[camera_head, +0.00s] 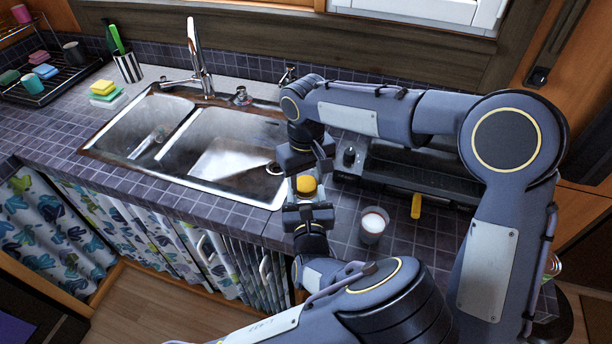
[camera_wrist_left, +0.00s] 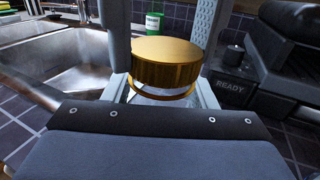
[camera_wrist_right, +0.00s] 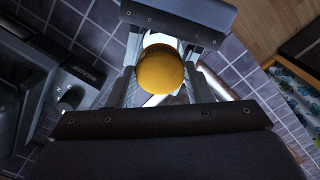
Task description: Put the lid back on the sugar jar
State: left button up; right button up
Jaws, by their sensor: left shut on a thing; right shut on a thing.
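The gold-yellow round lid (camera_head: 306,184) is at the counter's front edge, right of the sink. My right gripper (camera_wrist_right: 163,68) comes from above and is shut on the lid, which shows from the top in the right wrist view (camera_wrist_right: 161,70). In the left wrist view the lid (camera_wrist_left: 165,62) is level over a thin gold rim on the glass sugar jar (camera_wrist_left: 160,99). Whether it touches the jar fully I cannot tell. My left gripper (camera_head: 308,207) is shut on the jar below the lid. Most of the jar is hidden by the grippers.
A glass with white contents (camera_head: 373,224) stands on the counter right of my left gripper. A small yellow item (camera_head: 416,206) lies farther right. A dark appliance (camera_head: 430,172) stands behind. The steel sink (camera_head: 215,140) is to the left.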

jog(key=shift+f, duration=0.15)
jog(key=m, duration=1)
jog(key=o, duration=0.9)
jog(key=shift+o, duration=0.2)
jog(key=shift+r, duration=2.3)
